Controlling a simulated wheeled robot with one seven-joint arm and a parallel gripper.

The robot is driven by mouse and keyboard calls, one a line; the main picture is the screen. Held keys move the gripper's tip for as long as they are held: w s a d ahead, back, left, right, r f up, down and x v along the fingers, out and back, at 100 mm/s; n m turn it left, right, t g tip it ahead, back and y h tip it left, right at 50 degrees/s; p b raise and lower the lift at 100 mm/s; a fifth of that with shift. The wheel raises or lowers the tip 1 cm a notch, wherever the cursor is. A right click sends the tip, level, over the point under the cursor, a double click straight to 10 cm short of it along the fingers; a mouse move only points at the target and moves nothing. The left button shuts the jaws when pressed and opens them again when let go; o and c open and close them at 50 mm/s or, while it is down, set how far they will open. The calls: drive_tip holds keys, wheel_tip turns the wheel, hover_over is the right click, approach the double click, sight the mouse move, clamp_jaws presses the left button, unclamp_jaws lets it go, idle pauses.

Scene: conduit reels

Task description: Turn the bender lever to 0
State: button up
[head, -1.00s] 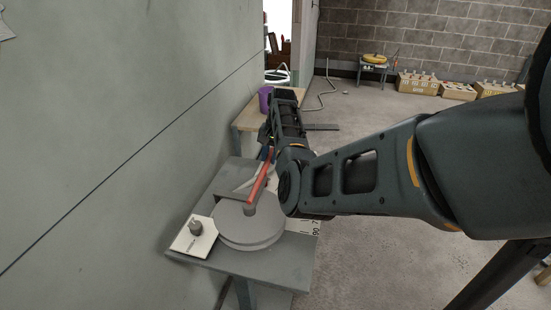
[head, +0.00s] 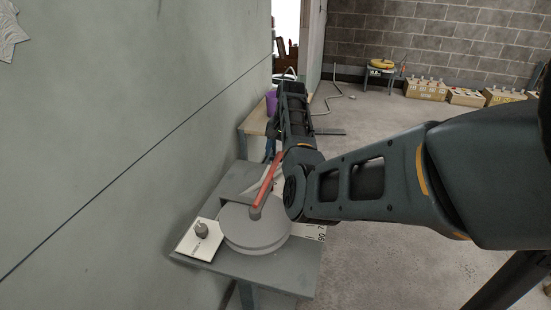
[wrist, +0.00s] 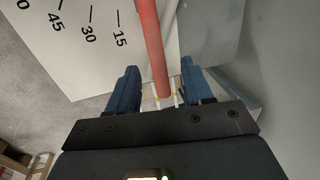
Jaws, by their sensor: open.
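The bender is a grey table with a round grey disc (head: 255,226) and a red lever (head: 267,180) pivoted on it. In the head view the lever points away, toward my arm's far end. A white scale plate (wrist: 100,30) in the wrist view carries black marks such as 15, 30 and 45. The red lever (wrist: 154,50) passes beyond the 15 mark, and the 0 mark is not visible. My gripper (wrist: 160,90) is open, with a blue finger on each side of the lever's end. I cannot tell whether either finger touches it. The head view hides the fingers behind my arm.
A white plate with a grey knob (head: 201,230) sits at the bender table's left corner. A wall (head: 120,120) runs close along the left. Behind is a wooden bench with a purple container (head: 271,102).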

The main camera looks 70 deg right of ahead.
drive_tip(key=shift+s+r, duration=0.2)
drive_tip(key=shift+r, duration=0.85)
drive_tip(key=shift+s+r, duration=0.2)
drive_tip(key=shift+r, duration=0.8)
